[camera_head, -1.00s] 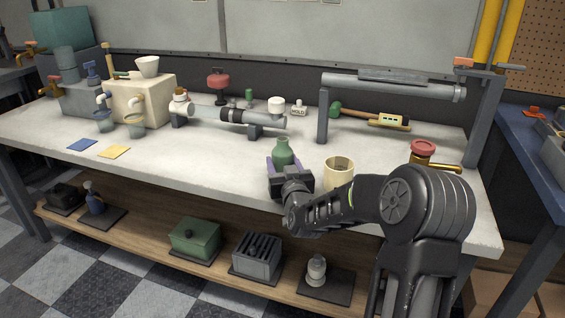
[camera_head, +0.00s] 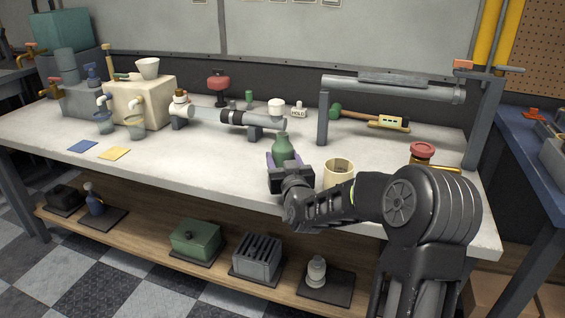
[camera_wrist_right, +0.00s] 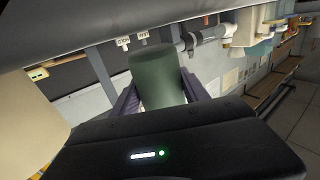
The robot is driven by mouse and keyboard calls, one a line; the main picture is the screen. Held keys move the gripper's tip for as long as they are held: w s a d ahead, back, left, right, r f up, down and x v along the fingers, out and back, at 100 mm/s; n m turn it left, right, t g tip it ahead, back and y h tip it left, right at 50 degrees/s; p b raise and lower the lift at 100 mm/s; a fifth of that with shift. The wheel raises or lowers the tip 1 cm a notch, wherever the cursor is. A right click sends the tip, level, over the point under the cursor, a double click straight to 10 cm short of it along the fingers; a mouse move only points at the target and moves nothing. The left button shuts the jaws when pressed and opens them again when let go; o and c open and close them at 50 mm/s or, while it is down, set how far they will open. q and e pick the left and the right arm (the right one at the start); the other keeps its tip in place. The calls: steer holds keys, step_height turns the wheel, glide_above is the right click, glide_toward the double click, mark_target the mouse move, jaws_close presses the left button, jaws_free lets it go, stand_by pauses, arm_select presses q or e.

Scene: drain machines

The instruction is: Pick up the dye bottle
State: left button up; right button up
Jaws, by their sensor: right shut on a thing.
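The dye bottle, taken to be the green bottle (camera_head: 283,147), is upright near the front of the workbench in the head view. My right gripper (camera_head: 285,164) is shut around it, with a purple finger on each side. In the right wrist view the green bottle (camera_wrist_right: 157,78) stands between the two purple fingers of my right gripper (camera_wrist_right: 160,95). Its lower part is hidden by the gripper in the head view, so I cannot tell how far its base is from the bench. My left gripper is not in view.
A cream cup (camera_head: 338,173) stands close to the right of my gripper. A red-topped valve (camera_head: 422,153) is farther right. A pipe (camera_head: 248,118) on supports lies behind the bottle. The bench (camera_head: 190,163) is clear to the left of the bottle.

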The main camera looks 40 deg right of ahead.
mark_target(279, 134)
steer(key=shift+r+p, duration=0.8)
steer(key=shift+r, duration=3.15)
steer(key=shift+w+a+r, duration=0.15)
steer(key=shift+w+a, duration=0.05)
steer(key=shift+a, duration=0.25)
steer(key=shift+w+a+f+m+h, duration=0.7)
steer(key=shift+w+a+f, duration=1.2)
steer(key=shift+w+a, duration=0.7)
steer(key=s+d+m+g+h, duration=0.7)
steer(key=s+d+g+h, duration=0.1)
steer(key=d+g, duration=0.2)
steer(key=shift+s+d+f+m, duration=0.2)
steer(key=shift+d+m, duration=0.1)
steer(key=shift+d, duration=0.4)
